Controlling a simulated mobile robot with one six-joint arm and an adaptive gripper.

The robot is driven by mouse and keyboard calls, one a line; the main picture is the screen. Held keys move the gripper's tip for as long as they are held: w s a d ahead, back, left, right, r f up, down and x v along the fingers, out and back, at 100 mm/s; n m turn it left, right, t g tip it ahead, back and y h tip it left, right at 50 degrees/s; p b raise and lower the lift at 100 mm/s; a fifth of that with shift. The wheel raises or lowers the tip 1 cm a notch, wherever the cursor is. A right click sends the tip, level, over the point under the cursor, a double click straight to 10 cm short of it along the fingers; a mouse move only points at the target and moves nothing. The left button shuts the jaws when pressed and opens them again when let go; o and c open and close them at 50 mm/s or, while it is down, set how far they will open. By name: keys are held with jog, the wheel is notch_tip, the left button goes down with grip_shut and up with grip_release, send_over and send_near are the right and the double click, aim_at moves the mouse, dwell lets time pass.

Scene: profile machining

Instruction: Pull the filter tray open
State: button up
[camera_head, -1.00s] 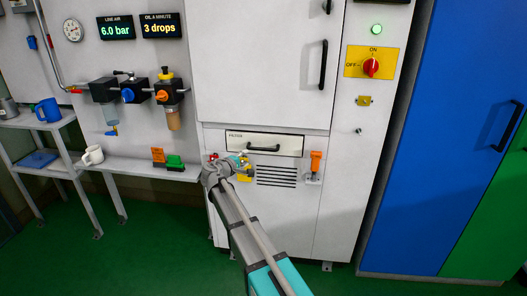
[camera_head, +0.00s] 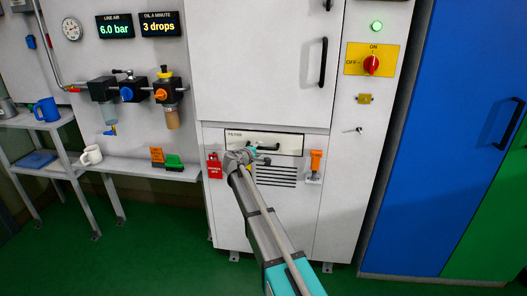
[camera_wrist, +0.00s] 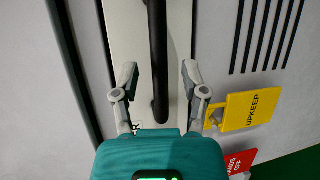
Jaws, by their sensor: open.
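The filter tray (camera_head: 288,143) is a cream drawer front low on the white cabinet, with a black bar handle (camera_head: 269,147). Its front looks flush with the cabinet. My gripper (camera_head: 257,153) is in front of the handle's left part and hides some of it. In the wrist view my gripper (camera_wrist: 160,75) is open, one finger on each side of the handle (camera_wrist: 157,45). The drawer front (camera_wrist: 122,35) shows behind it. I cannot tell how deep the handle sits between the fingers.
Vent slots (camera_head: 278,178) lie below the tray. An orange lever (camera_head: 315,161) is to the right and a red tag (camera_head: 215,166) to the left. A yellow UPKEEP tag (camera_wrist: 252,108) hangs close beside my right finger. The green floor in front is clear.

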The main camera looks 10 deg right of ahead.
jog(key=shift+x, duration=1.1)
